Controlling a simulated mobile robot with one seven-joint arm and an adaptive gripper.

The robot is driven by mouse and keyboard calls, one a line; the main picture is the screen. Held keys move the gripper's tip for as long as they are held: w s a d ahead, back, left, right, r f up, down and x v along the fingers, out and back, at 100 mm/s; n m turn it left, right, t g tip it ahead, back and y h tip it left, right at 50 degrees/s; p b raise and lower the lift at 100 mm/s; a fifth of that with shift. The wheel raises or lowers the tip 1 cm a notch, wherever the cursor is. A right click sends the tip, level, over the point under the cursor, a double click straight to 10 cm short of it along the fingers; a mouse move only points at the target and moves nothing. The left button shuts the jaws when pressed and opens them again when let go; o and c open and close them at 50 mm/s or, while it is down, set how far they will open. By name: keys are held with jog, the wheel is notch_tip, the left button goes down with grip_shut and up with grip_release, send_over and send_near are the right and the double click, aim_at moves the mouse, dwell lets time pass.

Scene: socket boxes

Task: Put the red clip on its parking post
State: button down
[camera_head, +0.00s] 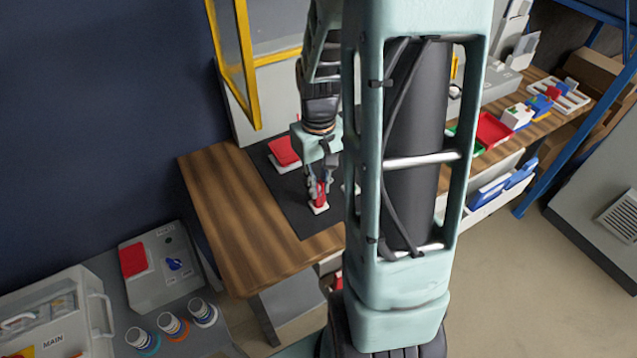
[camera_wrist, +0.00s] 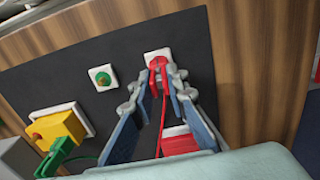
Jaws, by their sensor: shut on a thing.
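The red clip (camera_wrist: 158,64) is between the fingertips of my gripper (camera_wrist: 161,75), which are shut on it. It is at a small white square plate (camera_wrist: 152,54) on the dark mat; any post on that plate is hidden by the clip. I cannot tell whether the clip rests on it or hovers just above. A red cable runs from the clip back between the fingers. In the head view my gripper (camera_head: 319,184) points down with the red clip (camera_head: 320,194) over the white plate (camera_head: 319,208), near the front of the mat.
A second white plate with a green peg (camera_wrist: 102,78) stands left in the wrist view, beside a yellow block (camera_wrist: 58,129) with a green plug (camera_wrist: 56,156). A red-topped white box (camera_head: 284,151) is behind my gripper. The wooden table (camera_head: 235,215) is bare at left.

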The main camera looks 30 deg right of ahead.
jog(key=shift+f, duration=0.25)
jog(key=c, duration=1.8)
grip_release()
notch_tip(320, 180, up, 12)
jog(key=shift+r, duration=0.1)
